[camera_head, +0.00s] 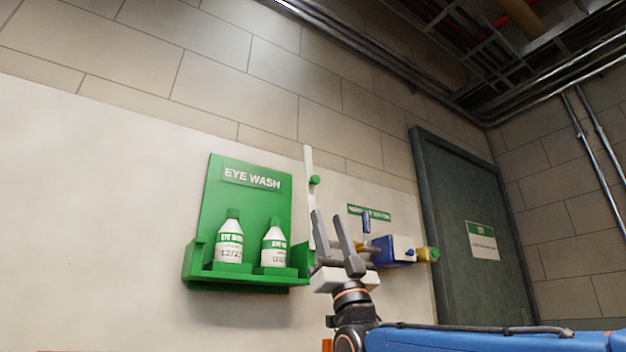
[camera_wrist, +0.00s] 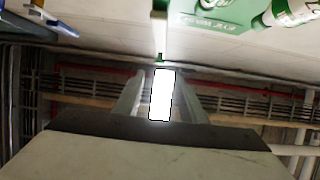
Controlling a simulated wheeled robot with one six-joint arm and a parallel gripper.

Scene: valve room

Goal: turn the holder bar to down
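The holder bar is most likely the white upright bar (camera_head: 308,190) at the right edge of the green eye wash holder (camera_head: 222,190). It points up, with a green knob (camera_head: 315,181) on its right side. The bar (camera_wrist: 160,38) and the knob (camera_wrist: 158,58) also show in the wrist view, beyond the fingertips. My gripper (camera_head: 328,213) points up just right of the bar, its tips lower than the knob. Its two fingers stand apart in the wrist view (camera_wrist: 163,74), with nothing held between them. The bar's lower end is partly hidden by my gripper.
Two white bottles (camera_head: 230,248) (camera_head: 274,250) stand in the holder's tray. Right of my gripper are a blue valve (camera_head: 392,250) and pipework on the wall. A dark door (camera_head: 470,240) is farther right. A bright rectangle (camera_wrist: 161,95), probably a ceiling light, shows between my fingers.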

